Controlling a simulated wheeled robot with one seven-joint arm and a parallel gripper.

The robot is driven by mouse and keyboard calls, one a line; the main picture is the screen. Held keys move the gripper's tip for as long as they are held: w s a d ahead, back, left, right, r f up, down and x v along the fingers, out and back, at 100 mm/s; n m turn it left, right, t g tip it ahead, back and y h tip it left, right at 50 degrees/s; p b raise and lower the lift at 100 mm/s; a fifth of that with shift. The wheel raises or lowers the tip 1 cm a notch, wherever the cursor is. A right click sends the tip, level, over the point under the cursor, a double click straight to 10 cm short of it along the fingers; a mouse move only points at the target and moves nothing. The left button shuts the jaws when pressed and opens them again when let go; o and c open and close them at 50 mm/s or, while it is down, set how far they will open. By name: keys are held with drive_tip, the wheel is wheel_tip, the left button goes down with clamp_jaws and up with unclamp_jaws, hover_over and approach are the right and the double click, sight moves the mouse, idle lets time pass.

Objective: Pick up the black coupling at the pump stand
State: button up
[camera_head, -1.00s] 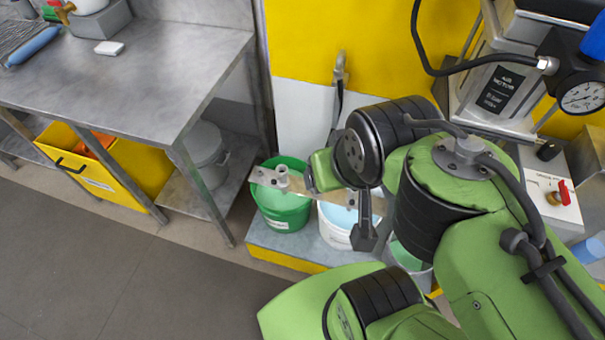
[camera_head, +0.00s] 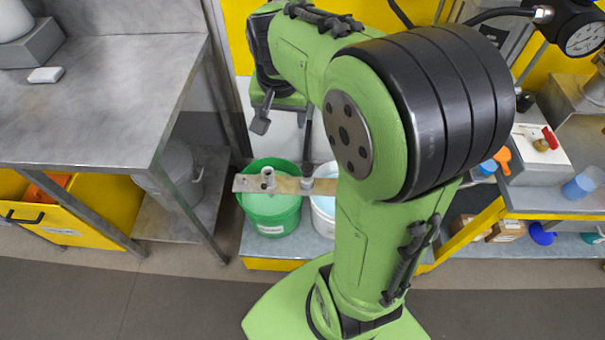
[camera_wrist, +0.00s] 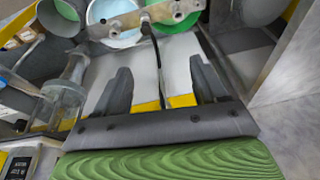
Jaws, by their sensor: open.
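A small black piece that looks like the coupling (camera_head: 524,101) shows at the right of the head view. It sits behind the white box with the red valve, partly hidden by my arm's large joint. I cannot pick it out in the wrist view. My gripper (camera_wrist: 165,88) is open and empty in the wrist view, its two dark fingers wide apart. In the head view one dark finger (camera_head: 263,113) hangs at the upper left, above the buckets and well left of the coupling.
A green bucket (camera_head: 272,215) and a white bucket (camera_head: 322,218) stand on a low platform under a metal bar (camera_head: 284,185). A black hose (camera_wrist: 154,50) runs near the fingers. The white valve box (camera_head: 540,158) is at right. A steel table (camera_head: 100,100) fills the left.

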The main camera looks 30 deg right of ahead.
drive_tip(key=w+d+f+m+g+b, duration=0.1)
drive_tip(key=w+d+f+m, duration=0.15)
drive_tip(key=f, duration=0.35)
drive_tip(key=w+d+f+m+b, duration=0.2)
drive_tip(key=w+d+f, duration=0.15)
drive_tip(key=f, duration=0.25)
drive_tip(key=m+g+y+b, duration=0.1)
drive_tip(key=m+g+b, duration=0.15)
drive_tip(key=m, duration=0.25)
hover_over(307, 167)
wheel_tip(307, 167, down, 17)
drive_tip(key=shift+t, duration=0.45)
wheel_tip(307, 167, down, 10)
drive_tip(key=b, duration=0.3)
drive_tip(key=shift+r, duration=0.1)
wheel_tip(307, 167, down, 6)
drive_tip(key=shift+w+d+r+b, duration=0.15)
drive_tip(key=shift+r+b, duration=0.05)
drive_tip(key=shift+b, duration=0.8)
drive_tip(key=shift+r, duration=0.15)
drive_tip(key=c, duration=1.3)
wheel_tip(307, 167, up, 10)
drive_tip(key=p, duration=0.3)
